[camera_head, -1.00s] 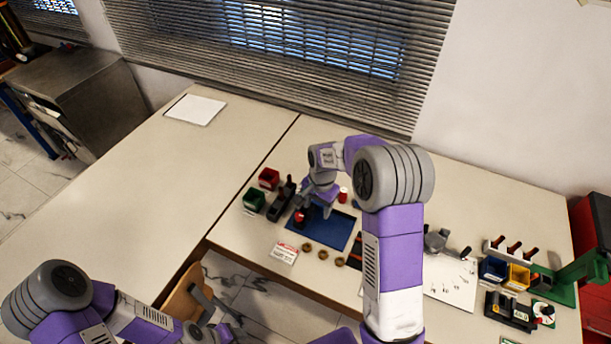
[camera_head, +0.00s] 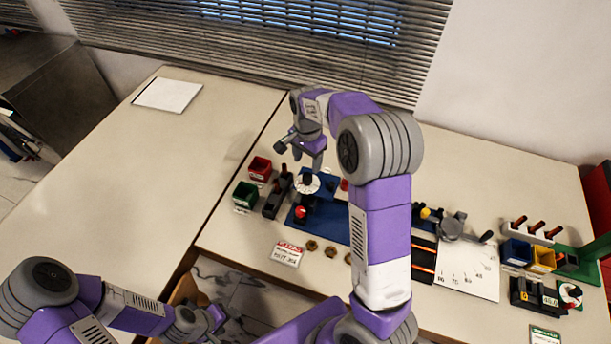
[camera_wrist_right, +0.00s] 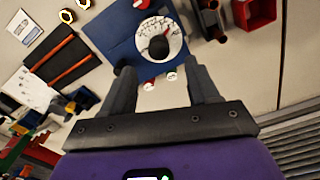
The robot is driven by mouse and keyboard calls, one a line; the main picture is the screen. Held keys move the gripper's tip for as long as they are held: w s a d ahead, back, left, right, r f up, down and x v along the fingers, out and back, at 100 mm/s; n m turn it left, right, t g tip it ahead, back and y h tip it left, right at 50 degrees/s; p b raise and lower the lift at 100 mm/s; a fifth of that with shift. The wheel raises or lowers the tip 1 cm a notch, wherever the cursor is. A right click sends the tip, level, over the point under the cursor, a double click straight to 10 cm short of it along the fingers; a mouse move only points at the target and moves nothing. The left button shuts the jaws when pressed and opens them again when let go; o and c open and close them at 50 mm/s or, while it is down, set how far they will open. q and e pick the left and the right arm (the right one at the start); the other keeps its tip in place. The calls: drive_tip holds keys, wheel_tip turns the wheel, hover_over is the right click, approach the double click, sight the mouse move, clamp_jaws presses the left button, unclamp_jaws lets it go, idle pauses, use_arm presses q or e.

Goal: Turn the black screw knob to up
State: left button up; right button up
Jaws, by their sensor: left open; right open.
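A black knob (camera_head: 308,179) sits in the middle of a white round dial with dark marks, on a blue plate (camera_head: 331,224). In the right wrist view the knob (camera_wrist_right: 158,47) is just beyond the fingertips, with the marked dial face (camera_wrist_right: 172,32) around it. My right gripper (camera_head: 308,158) is open and empty, on the window side of the dial and apart from the knob; its two fingers (camera_wrist_right: 160,76) show in the wrist view. Which way the knob points is too small to tell. My left gripper (camera_head: 212,322) is open at the lower left, away from the dial.
A red knob (camera_head: 300,212) stands on the blue plate in front of the dial. Red (camera_head: 260,168) and green (camera_head: 246,195) bins and a dark lever fixture (camera_head: 278,195) lie to the left. A red-and-white sign (camera_head: 287,253) is in front. The left table is mostly clear.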

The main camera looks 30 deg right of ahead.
sight(307, 176)
wheel_tip(307, 176, down, 7)
drive_tip(key=shift+s+r+b, duration=0.1)
drive_tip(key=shift+b, duration=0.35)
drive_tip(key=shift+c, duration=0.2)
drive_tip(key=c, duration=1)
